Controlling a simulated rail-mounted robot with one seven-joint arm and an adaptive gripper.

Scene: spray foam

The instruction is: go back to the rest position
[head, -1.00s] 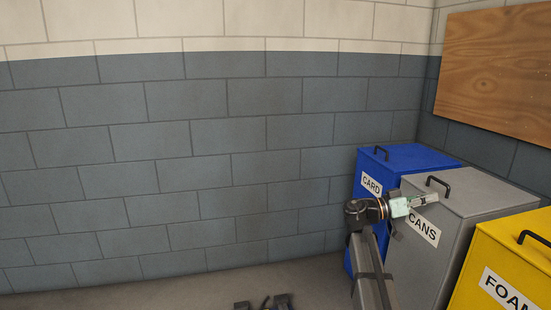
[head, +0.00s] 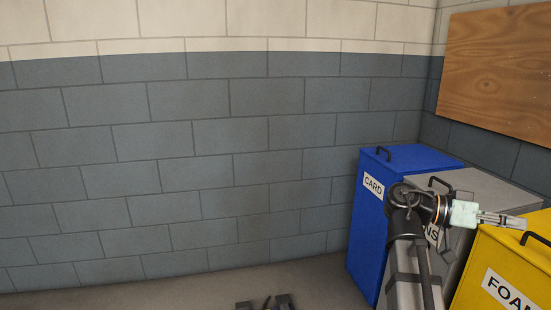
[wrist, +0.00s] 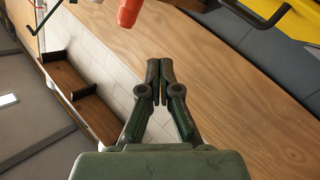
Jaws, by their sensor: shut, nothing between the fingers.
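A wooden surface (wrist: 235,105) lies behind the fingers.
A blue CARD bin (head: 365,225) and a grey bin (head: 480,187), its label partly hidden by my arm, stand beside the yellow one. A wooden board (head: 500,70) hangs above. The wrist view shows a brown shelf (wrist: 85,100) and a red object (wrist: 130,12).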

